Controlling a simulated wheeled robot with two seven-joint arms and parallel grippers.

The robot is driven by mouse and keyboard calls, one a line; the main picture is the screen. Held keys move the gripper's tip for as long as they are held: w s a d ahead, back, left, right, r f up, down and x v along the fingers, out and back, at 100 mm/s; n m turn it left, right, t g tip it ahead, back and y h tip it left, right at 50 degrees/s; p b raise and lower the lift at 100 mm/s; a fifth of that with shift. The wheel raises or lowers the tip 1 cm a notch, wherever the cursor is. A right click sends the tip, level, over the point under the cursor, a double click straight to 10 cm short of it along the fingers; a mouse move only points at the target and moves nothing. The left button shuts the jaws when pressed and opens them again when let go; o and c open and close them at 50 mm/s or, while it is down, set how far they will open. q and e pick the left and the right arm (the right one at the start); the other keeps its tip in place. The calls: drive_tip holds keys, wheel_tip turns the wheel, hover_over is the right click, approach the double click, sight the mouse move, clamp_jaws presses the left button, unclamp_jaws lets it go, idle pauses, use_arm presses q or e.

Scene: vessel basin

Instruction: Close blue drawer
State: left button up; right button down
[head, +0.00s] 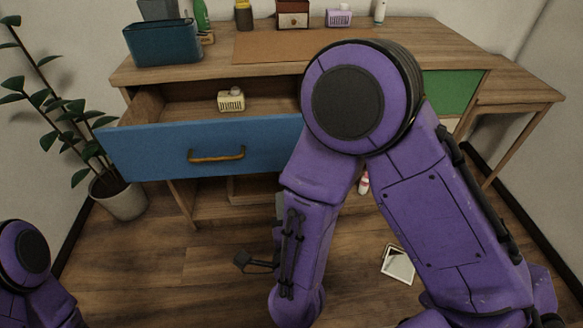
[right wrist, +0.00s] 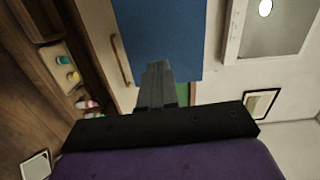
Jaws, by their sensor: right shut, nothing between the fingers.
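The blue drawer (head: 150,154) is pulled well out from the left side of the wooden desk (head: 440,45). Its front has a brass bar handle (head: 217,155), and a cream basket-like item (head: 231,100) sits inside. A blue panel (right wrist: 155,40) fills the top middle of the right wrist view. My right gripper (head: 280,205) is below the drawer front, mostly hidden behind my forearm. In the right wrist view its grey fingers (right wrist: 157,72) are shut, empty, and point toward the blue panel; whether they touch it I cannot tell. My left arm shows at the lower left, its gripper outside the frame.
A potted plant (head: 118,196) stands left of the desk. A blue bin (head: 162,42), a green bottle (head: 201,15) and small boxes stand on the desktop. A green panel (head: 452,92) is at the right. A white-framed tablet-like object (head: 398,264) lies on the floor.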

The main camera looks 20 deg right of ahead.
drive_tip(key=m+h+b, duration=0.1)
drive_tip(key=b, duration=0.3)
approach(282, 148)
drive_tip(key=x, duration=0.6)
drive_tip(key=shift+w, duration=0.35)
